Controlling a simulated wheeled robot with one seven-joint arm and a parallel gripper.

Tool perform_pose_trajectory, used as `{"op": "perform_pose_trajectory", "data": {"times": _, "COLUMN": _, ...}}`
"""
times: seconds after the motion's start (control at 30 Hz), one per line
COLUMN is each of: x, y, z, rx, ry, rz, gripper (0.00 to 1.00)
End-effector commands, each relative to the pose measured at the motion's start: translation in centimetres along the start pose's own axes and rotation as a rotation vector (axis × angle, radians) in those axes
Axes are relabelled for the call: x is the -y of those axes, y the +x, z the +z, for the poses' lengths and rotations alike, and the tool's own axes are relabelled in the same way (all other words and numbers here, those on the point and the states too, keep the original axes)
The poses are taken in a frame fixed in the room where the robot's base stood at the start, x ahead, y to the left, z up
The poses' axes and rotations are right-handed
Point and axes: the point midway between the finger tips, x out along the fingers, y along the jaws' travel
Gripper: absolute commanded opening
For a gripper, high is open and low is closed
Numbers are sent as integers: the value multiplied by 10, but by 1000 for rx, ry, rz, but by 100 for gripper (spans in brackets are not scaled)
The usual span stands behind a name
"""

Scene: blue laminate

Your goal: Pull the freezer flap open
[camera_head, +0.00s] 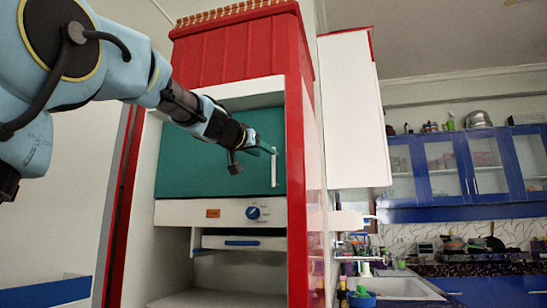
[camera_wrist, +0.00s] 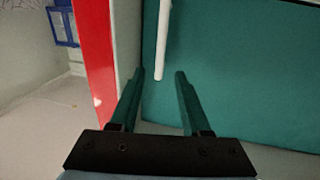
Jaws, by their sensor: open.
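The freezer flap (camera_head: 215,150) is a flat teal panel inside a white and red cabinet, and it looks closed. Its white upright bar handle (camera_head: 274,171) is near the flap's right edge. My gripper (camera_head: 269,151) is in front of the flap's right part, with its fingertips by the handle's upper part. In the wrist view my gripper (camera_wrist: 160,74) is open and empty, its two teal fingers apart. The end of the white handle (camera_wrist: 162,40) shows between the fingertips there, with the teal flap (camera_wrist: 245,75) behind. I cannot tell how deep the handle lies between the fingers.
A white control strip (camera_head: 225,212) with a blue knob (camera_head: 253,213) sits under the flap, above an open recess. The red cabinet side (camera_head: 297,170) borders the flap on the right. A sink (camera_head: 400,286) and blue wall cupboards (camera_head: 460,165) stand farther right.

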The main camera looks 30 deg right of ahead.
Motion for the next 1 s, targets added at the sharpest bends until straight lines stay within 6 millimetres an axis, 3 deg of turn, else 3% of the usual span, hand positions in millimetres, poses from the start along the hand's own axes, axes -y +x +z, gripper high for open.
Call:
{"op": "perform_pose_trajectory", "data": {"times": 0.2, "x": 0, "y": 43, "z": -3, "rx": 3, "ry": -2, "rz": 1, "gripper": 47}}
{"op": "perform_pose_trajectory", "data": {"times": 0.4, "x": 0, "y": 69, "z": -2, "rx": 2, "ry": 0, "rz": 0, "gripper": 47}}
{"op": "perform_pose_trajectory", "data": {"times": 0.83, "x": 0, "y": 78, "z": 1, "rx": 2, "ry": -1, "rz": 0, "gripper": 47}}
{"op": "perform_pose_trajectory", "data": {"times": 1.0, "x": 0, "y": 78, "z": 1, "rx": 2, "ry": -1, "rz": 0, "gripper": 28}}
